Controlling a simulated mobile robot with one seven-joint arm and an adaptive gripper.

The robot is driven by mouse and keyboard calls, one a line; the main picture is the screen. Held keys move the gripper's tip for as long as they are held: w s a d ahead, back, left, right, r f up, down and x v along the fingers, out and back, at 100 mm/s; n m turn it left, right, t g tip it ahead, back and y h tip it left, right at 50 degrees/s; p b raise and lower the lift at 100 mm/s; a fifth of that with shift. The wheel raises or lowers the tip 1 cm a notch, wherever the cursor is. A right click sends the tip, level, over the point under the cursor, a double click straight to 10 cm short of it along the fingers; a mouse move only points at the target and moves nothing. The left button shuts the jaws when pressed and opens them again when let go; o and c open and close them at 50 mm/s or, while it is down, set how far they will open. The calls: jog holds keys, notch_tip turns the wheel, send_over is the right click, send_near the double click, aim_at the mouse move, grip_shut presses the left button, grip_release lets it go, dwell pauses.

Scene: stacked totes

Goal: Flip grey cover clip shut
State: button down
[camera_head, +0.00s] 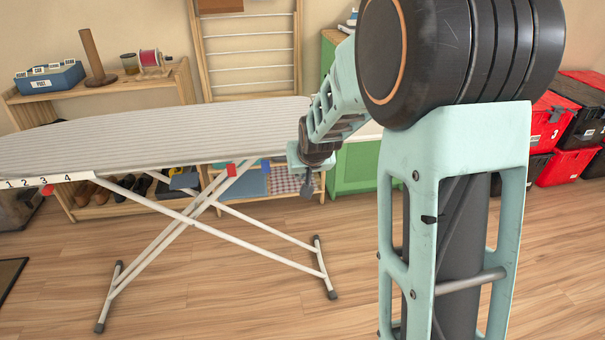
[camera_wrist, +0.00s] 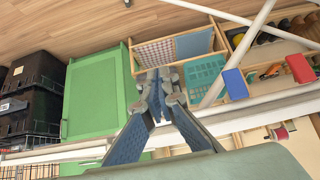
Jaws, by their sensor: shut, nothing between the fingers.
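The ironing board (camera_head: 150,135) has a grey striped cover and stands at the left in the head view. A red piece (camera_head: 47,190) hangs under its numbered left end. A red piece (camera_head: 231,170) and a blue piece (camera_head: 265,165) show below its near edge. A blue flap (camera_wrist: 235,83) and a red flap (camera_wrist: 299,68) show in the wrist view. I cannot make out a grey clip in either view. My gripper (camera_head: 307,192) points down just past the board's right end. In the wrist view my gripper (camera_wrist: 160,78) is shut and empty.
The board's crossed white legs (camera_head: 200,215) stand on the wood floor. A green cabinet (camera_head: 352,160) and a low wooden shelf (camera_head: 292,184) are behind my gripper. Red and black totes (camera_head: 570,165) are stacked at the right.

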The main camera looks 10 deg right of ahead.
jog(key=shift+r, duration=0.2)
jog(key=shift+r+p, duration=0.6)
jog(key=shift+r, duration=0.1)
jog(key=shift+s, duration=0.1)
